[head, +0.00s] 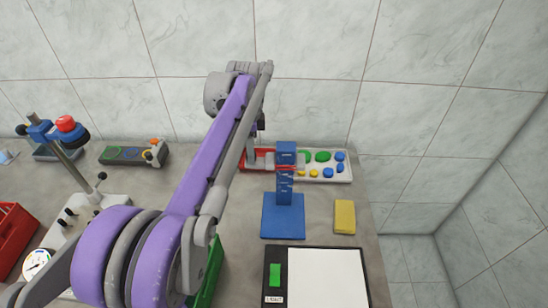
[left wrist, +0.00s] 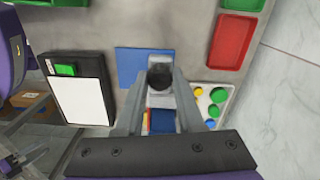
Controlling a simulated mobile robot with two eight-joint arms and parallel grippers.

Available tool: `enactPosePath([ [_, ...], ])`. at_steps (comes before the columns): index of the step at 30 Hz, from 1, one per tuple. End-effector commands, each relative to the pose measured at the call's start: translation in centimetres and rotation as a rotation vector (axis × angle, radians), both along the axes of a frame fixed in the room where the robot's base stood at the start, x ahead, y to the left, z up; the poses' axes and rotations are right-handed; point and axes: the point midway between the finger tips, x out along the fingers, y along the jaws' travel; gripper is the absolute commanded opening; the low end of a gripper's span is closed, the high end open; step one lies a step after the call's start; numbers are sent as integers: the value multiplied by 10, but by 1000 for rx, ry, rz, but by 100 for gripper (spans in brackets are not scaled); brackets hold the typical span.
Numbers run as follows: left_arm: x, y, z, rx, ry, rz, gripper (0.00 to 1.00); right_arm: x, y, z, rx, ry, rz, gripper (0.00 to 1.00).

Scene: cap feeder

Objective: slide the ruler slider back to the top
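The ruler stand has a flat blue base (head: 283,222) and an upright blue post (head: 285,190) with pale marks. A wider blue block (head: 286,153) sits at its top. I cannot make out which part is the slider. My left gripper (head: 256,159) is at the left of the block, partly hidden by my arm. In the left wrist view, its fingers (left wrist: 160,88) stand apart, with a dark round part (left wrist: 160,77) between the tips. A blue piece shows lower between the fingers. Contact is unclear. The blue base also shows there (left wrist: 130,65). My right gripper is not in view.
A tray of coloured buttons (head: 345,177) lies behind the stand. A yellow block (head: 344,217) is to its right. A white pad with a black edge (head: 325,280) lies in front. A red-topped device (head: 66,125) stands at left. The table's right edge is close by.

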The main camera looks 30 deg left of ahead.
Motion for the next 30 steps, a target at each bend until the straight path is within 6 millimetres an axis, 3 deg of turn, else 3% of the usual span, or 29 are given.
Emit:
enactPosePath([
  [1,0,0,0,0,0,0,11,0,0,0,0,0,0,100],
  [3,0,0,0,0,0,0,0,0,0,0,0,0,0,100],
  [22,0,0,21,0,0,0,0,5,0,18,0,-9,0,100],
  [30,0,0,22,1,1,0,0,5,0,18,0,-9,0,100],
])
